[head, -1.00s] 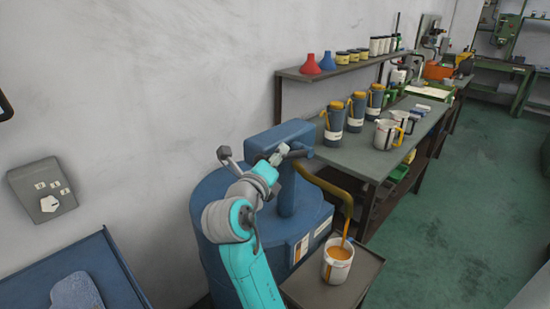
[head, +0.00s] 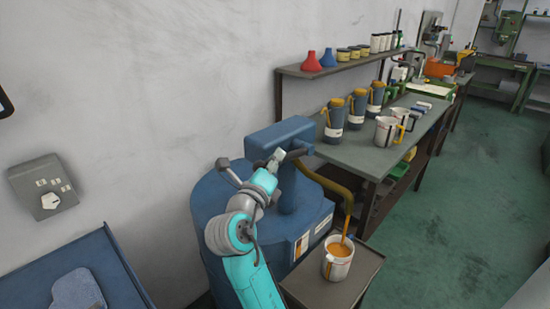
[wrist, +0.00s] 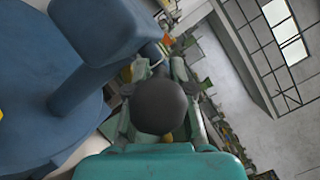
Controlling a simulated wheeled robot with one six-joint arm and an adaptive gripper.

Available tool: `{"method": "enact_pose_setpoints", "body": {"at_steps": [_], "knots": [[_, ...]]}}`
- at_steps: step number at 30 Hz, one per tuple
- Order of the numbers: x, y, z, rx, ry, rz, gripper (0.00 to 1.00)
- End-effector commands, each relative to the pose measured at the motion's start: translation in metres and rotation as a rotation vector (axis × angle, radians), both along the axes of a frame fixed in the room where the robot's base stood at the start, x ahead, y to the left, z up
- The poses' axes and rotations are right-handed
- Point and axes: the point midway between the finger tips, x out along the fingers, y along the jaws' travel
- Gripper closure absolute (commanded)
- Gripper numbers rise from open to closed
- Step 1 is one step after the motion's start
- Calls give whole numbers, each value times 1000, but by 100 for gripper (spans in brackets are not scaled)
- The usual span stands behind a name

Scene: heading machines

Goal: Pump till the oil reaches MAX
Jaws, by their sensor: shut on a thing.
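My gripper (head: 278,157) is shut on the dark pump handle (head: 298,153) at the side of the blue pump head (head: 281,134). In the wrist view the handle's round dark end (wrist: 158,106) sits between the fingers. The pump stands on a blue drum (head: 213,200). A brown spout (head: 325,182) curves from the pump to the right and down. Orange oil (head: 345,226) runs from its end into a white jug (head: 338,262) on a small grey stand (head: 322,292). Orange oil shows inside the jug. Its level against the MAX mark is too small to read.
A grey workbench (head: 360,155) behind holds dark blue cans with orange tops (head: 333,120) and white jugs (head: 387,132). A wall shelf (head: 330,70) carries funnels and small tins. A blue tray (head: 60,262) is at the lower left. The green floor (head: 440,230) at right is clear.

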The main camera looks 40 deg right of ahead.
Motion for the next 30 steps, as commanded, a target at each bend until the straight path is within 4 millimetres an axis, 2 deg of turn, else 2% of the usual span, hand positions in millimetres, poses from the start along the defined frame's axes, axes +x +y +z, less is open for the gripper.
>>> {"method": "enact_pose_setpoints", "body": {"at_steps": [5, 6, 9, 20, 23, 30], "knots": [[0, 0, -1, 3, 1, -1, 100], [0, 0, -1, 3, 1, -1, 73], [0, 0, 0, 3, 1, -1, 52], [-1, 3, -1, 2, 0, 1, 52], [-5, 12, -2, 1, 1, 2, 52], [-23, 54, -7, 2, 1, 5, 52]]}}
